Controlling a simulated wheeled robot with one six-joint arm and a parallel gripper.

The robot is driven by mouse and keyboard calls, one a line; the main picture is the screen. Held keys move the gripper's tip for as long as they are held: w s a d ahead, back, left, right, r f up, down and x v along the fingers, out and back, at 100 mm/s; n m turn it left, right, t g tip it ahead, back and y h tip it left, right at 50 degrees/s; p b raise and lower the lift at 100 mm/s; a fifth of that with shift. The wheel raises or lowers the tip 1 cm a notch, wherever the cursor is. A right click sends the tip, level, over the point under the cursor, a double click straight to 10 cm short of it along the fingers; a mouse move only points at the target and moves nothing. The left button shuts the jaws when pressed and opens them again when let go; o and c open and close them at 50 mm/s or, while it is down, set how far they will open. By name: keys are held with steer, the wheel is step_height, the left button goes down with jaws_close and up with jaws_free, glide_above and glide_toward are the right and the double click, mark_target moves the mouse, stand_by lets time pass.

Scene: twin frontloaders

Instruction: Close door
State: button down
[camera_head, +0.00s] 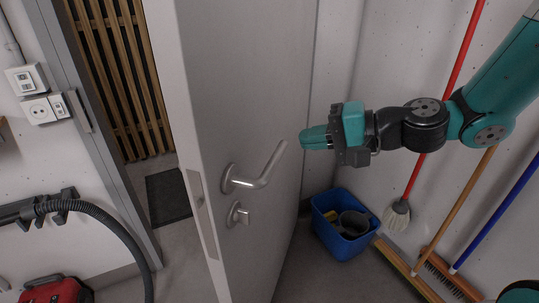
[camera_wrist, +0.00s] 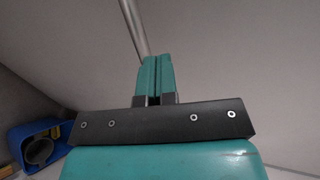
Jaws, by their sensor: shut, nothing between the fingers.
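The grey door (camera_head: 235,85) stands open in the head view, its latch edge facing me and the doorway showing to its left. A metal lever handle (camera_head: 258,174) sticks out from its face, with a small thumb-turn lock (camera_head: 237,214) below it. My gripper (camera_head: 303,138) is shut and empty, at the right of the handle's free end, pointing left toward the door. In the wrist view the shut teal fingers (camera_wrist: 155,72) are in front of the handle bar (camera_wrist: 134,30). I cannot tell whether they touch it or the door.
A blue bucket (camera_head: 326,216) stands on the floor beside the door, with a mop (camera_head: 398,213) and brooms leaning on the wall to its right. A black hose (camera_head: 112,228) and wall sockets (camera_head: 38,109) are left of the door frame (camera_head: 88,120). A dark mat (camera_head: 168,196) lies in the doorway.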

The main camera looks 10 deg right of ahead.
mark_target(250, 143)
steer(key=p+x, duration=0.2)
steer(key=x, duration=0.7)
steer(key=shift+w+a+f, duration=0.1)
steer(key=shift+w+a, duration=0.15)
steer(key=shift+w, duration=0.15)
steer(key=shift+a, duration=0.1)
